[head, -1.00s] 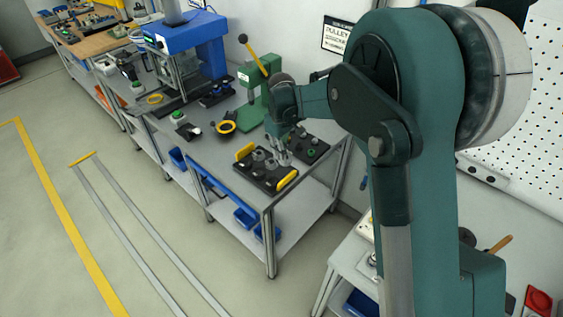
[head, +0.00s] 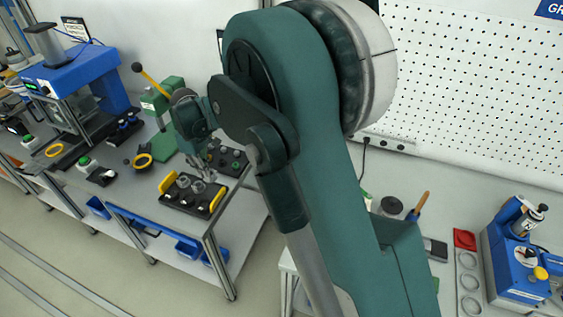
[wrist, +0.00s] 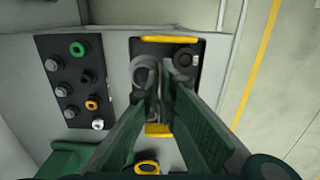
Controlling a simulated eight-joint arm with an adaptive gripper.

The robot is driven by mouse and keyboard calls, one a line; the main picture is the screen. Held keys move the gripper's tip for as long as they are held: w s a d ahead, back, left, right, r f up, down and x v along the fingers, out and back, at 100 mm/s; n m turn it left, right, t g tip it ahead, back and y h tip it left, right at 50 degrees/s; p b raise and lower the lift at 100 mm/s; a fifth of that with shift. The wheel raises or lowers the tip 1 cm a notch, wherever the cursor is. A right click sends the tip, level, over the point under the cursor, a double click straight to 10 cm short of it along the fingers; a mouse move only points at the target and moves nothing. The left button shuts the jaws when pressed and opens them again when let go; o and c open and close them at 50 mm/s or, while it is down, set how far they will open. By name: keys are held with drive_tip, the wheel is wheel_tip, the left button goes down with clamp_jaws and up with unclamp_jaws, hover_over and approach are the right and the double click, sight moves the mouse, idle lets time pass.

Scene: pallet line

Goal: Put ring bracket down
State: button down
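My gripper (wrist: 161,88) is over the black tray (wrist: 165,108) with yellow handles, its fingertips close together with a narrow gap. It appears shut on a grey ring bracket (wrist: 145,74), whose round loop shows beside the left fingertip. The fingers hide part of the bracket, and contact with the tray cannot be told. A dark ring-shaped part (wrist: 183,59) lies in the tray's right end in the wrist view. In the head view my gripper (head: 207,160) is at the far side of the tray (head: 184,203), where grey round parts show.
A second black tray (wrist: 70,92) with knobs and green and orange rings lies close by on the bench (head: 222,194). A green press (head: 168,104) with a yellow lever stands behind. Floor (wrist: 285,95) is clear beyond the bench edge.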

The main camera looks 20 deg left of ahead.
drive_tip(key=shift+w+d, duration=0.1)
idle(0.3)
drive_tip(key=w+d+m, duration=0.3)
drive_tip(key=w+d, duration=0.5)
drive_tip(key=d, duration=0.4)
drive_tip(key=w+d+r+m, duration=0.1)
drive_tip(key=w+d+m, duration=0.2)
drive_tip(key=w+d, duration=0.7)
drive_tip(key=w+d+m, duration=0.3)
drive_tip(key=w+d, duration=0.4)
drive_tip(key=d, duration=0.6)
drive_tip(key=w+d+m, duration=0.2)
drive_tip(key=d+m, duration=0.1)
drive_tip(key=d, duration=1)
drive_tip(key=w+d+m+p, duration=0.1)
drive_tip(key=w+d+m, duration=0.1)
drive_tip(key=d, duration=1.1)
drive_tip(key=w+d+m, duration=0.2)
drive_tip(key=d+m, duration=0.2)
drive_tip(key=d, duration=1)
drive_tip(key=shift+w+r, duration=0.15)
drive_tip(key=shift+r, duration=0.3)
drive_tip(key=shift+f, duration=3.15)
